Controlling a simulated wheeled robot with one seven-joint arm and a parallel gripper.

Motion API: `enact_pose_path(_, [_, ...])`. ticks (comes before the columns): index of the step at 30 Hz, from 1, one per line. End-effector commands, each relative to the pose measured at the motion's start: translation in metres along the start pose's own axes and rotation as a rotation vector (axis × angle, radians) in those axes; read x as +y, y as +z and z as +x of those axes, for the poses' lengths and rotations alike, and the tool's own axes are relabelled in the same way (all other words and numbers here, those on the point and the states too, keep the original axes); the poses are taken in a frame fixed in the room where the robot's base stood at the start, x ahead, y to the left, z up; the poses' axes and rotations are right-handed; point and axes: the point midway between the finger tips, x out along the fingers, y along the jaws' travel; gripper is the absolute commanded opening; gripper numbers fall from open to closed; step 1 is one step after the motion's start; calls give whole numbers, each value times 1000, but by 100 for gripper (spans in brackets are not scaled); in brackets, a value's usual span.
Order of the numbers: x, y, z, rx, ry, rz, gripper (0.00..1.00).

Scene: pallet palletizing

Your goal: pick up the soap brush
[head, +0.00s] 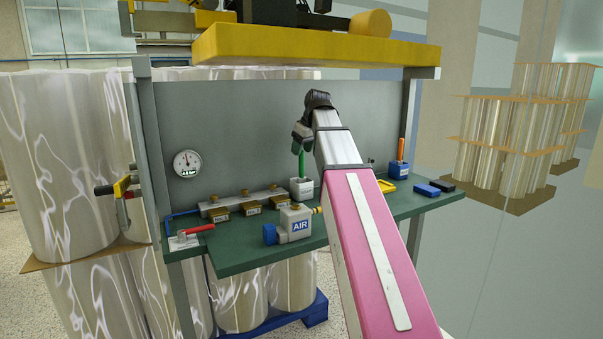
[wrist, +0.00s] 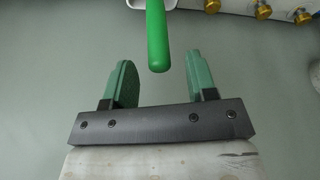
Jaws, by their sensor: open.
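The soap brush shows as a green upright handle (head: 301,163) standing in a white cup (head: 302,188) on the green bench; its lower end is hidden in the cup. In the wrist view the green handle (wrist: 157,38) comes down from the top edge, its rounded end near the gap between the fingers. My gripper (head: 301,138) is at the top of the handle in the head view. In the wrist view my gripper (wrist: 160,70) is open, with one green finger on each side of the handle's line and clear gaps to both. Nothing is held.
A blue holder with an orange-handled tool (head: 399,168) and a blue box (head: 427,190) are at right. A yellow shelf (head: 310,45) overhangs the bench.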

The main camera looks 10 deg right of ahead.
Motion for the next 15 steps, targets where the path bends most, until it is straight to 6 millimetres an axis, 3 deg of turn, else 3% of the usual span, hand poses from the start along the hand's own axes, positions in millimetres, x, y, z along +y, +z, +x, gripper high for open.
enact_pose_path(6, [-1,0,29,-1,-1,0,52])
enact_pose_path(15, [0,0,33,0,0,0,49])
